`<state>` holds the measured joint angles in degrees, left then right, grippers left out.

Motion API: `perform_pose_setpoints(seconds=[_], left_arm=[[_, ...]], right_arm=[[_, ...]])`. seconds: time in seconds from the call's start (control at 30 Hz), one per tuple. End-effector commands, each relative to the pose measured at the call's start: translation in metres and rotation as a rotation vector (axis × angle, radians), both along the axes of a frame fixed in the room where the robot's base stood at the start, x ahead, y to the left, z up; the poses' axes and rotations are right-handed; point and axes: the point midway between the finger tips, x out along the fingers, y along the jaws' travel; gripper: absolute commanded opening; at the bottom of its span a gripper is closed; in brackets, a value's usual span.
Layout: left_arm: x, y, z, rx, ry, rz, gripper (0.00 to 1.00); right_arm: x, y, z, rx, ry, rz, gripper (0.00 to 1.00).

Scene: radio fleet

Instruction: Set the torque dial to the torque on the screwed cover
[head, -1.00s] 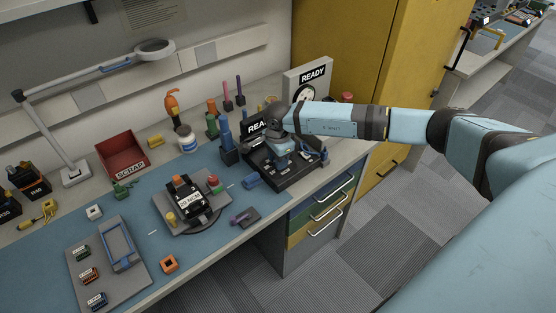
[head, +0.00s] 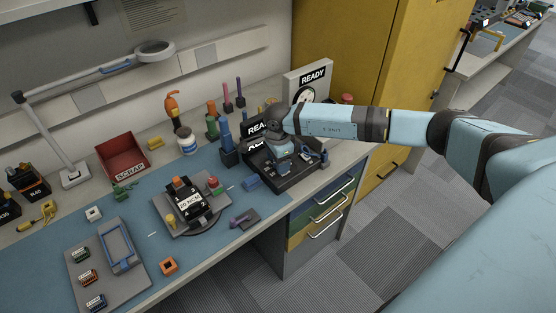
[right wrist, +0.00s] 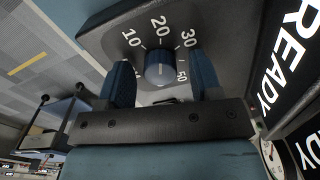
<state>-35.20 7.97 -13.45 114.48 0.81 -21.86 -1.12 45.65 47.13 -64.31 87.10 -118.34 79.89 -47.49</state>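The torque dial (right wrist: 160,68) is a round dark-blue knob on a dark panel in the right wrist view. White numbers 10, 20, 30 and 50 stand around it; its pointer setting is not clear. My right gripper (right wrist: 162,72) is open, with one blue finger on each side of the dial and a gap on both sides. In the head view, my right gripper (head: 284,150) is over the black dial station (head: 300,178) and hides the dial. The screwed cover (head: 189,203) is black with a white torque label, seemingly 20 or 30 NCM. My left gripper is not in view.
READY signs (head: 313,76) stand behind the dial station. Upright drivers (head: 226,140) stand to its left. A red scrap bin (head: 121,155) and a tray of small modules (head: 105,265) are farther left. Drawers (head: 320,210) are below the bench edge.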

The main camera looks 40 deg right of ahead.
Motion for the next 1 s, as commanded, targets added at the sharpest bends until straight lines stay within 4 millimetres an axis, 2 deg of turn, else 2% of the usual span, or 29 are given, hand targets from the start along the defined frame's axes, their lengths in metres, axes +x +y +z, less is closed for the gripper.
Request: perform_pose_setpoints(seconds=[0.17, 0.27, 0.7, 0.83, 1.0], left_arm=[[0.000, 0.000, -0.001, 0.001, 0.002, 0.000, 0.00], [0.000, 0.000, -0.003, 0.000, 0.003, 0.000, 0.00], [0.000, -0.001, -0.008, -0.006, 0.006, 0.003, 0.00], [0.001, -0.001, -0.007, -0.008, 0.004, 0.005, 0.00], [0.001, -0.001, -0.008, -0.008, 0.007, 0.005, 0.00]], right_arm=[[0.000, 0.000, 0.003, 0.001, -0.001, 0.000, 0.59], [0.001, 0.000, 0.012, 0.002, -0.003, 0.000, 0.59], [0.001, 0.000, 0.106, 0.001, -0.004, 0.000, 0.59], [0.001, 0.000, 0.125, 0.000, -0.003, 0.000, 0.59], [0.000, 0.000, 0.137, 0.000, 0.000, 0.000, 0.59]])
